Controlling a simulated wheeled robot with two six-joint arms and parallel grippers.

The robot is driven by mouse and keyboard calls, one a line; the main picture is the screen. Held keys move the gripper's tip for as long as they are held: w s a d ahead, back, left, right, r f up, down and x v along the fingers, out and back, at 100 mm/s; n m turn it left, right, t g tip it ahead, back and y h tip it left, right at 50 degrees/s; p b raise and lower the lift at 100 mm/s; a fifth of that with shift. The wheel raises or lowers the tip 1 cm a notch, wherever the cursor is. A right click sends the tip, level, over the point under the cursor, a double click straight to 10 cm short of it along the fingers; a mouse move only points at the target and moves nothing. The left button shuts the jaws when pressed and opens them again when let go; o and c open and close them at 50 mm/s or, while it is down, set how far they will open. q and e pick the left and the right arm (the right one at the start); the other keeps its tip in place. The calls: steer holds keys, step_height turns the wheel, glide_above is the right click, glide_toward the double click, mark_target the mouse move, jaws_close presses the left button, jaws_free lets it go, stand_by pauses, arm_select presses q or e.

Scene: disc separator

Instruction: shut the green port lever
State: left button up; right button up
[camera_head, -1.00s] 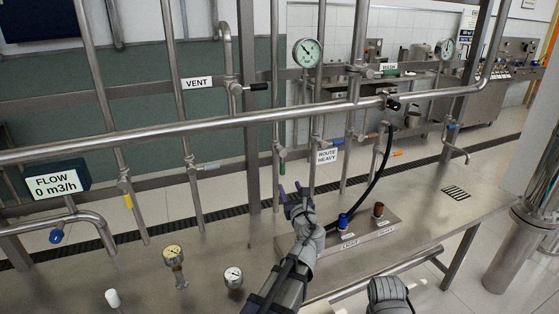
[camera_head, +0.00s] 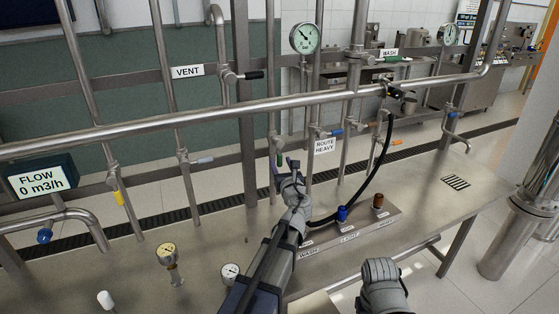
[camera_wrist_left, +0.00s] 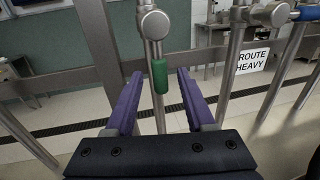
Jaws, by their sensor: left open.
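The green lever (camera_head: 279,160) hangs straight down from a valve on a vertical pipe, left of the ROUTE HEAVY sign. In the left wrist view the green lever (camera_wrist_left: 159,76) points down along its pipe, below a round metal valve body. My left gripper (camera_head: 286,170) is open and close in front of the lever. In the wrist view its purple fingers (camera_wrist_left: 160,73) stand on either side of the lever, with clear gaps on both sides. No contact shows. My right gripper's fingers do not show.
The ROUTE HEAVY sign (camera_head: 325,146) and a blue lever (camera_head: 331,133) are just right. A black hose (camera_head: 382,165) curves down to a block with a blue port (camera_head: 342,213) and a brown port (camera_head: 378,201). Gauges (camera_head: 168,252) stand on the steel table. A horizontal pipe (camera_head: 200,121) crosses above.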

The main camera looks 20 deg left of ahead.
arm_select(q)
steer(key=x, duration=0.2)
steer(key=shift+w+a, duration=0.2)
steer(key=shift+w, duration=0.1)
jaws_close()
stand_by(1.2)
